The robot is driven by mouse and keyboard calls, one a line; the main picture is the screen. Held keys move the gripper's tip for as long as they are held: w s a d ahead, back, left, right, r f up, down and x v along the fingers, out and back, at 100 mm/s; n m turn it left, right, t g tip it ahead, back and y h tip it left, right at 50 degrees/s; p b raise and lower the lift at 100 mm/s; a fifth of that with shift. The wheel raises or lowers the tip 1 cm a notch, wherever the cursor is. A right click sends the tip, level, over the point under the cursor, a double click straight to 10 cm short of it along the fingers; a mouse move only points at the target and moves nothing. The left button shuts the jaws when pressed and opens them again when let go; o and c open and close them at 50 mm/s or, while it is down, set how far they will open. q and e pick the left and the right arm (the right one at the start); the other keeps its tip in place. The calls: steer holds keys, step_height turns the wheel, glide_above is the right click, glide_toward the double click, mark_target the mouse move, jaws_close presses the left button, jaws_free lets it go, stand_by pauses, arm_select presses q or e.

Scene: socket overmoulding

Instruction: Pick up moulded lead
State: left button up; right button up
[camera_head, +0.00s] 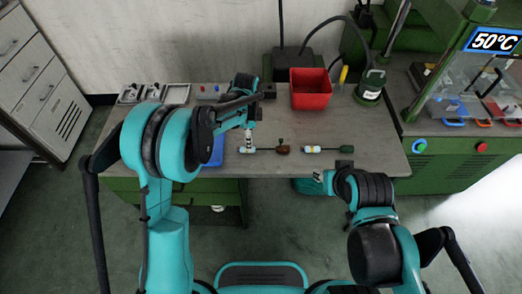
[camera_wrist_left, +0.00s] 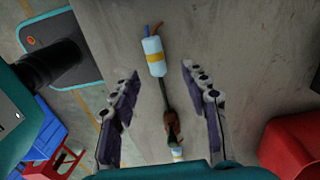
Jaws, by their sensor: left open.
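One lead lies on the table with a white, yellow-banded connector (camera_head: 247,150) at its left and a brown end (camera_head: 283,149) at its right. In the left wrist view its connector (camera_wrist_left: 152,58), dark cable and brown end (camera_wrist_left: 172,128) run between my fingers. My left gripper (camera_wrist_left: 155,88) is open above this lead, one finger on each side, and holds nothing. A second lead with a white connector (camera_head: 311,149) and a dark green end (camera_head: 346,149) lies to the right. My right gripper (camera_head: 320,177) is near the table's front edge; its fingers are too small to read.
A red bin (camera_head: 311,90) stands at the back, and it also shows in the left wrist view (camera_wrist_left: 290,145). The table's right front (camera_head: 375,158) is clear.

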arm_select(q)
steer(key=f, duration=0.1)
steer(key=f+b, duration=0.1)
steer(key=f, duration=0.1)
steer(key=f+b, duration=0.1)
steer(key=f, duration=0.1)
steer(key=shift+s+d, duration=0.15)
steer(key=shift+s, duration=0.1)
jaws_close()
steer(key=shift+r, duration=0.15)
steer(key=shift+r+p, duration=0.3)
steer(key=shift+r, duration=0.3)
steer(key=r, duration=0.1)
steer(key=r+p, duration=0.1)
steer(key=r, duration=0.1)
steer(key=shift+s+d+r, duration=0.1)
steer(key=shift+s+d, duration=0.05)
steer(key=shift+d, duration=0.1)
steer(key=s+d+r+p, duration=0.3)
steer(key=s+d+r, duration=0.2)
steer(key=d, duration=0.5)
steer(key=shift+r, duration=0.75)
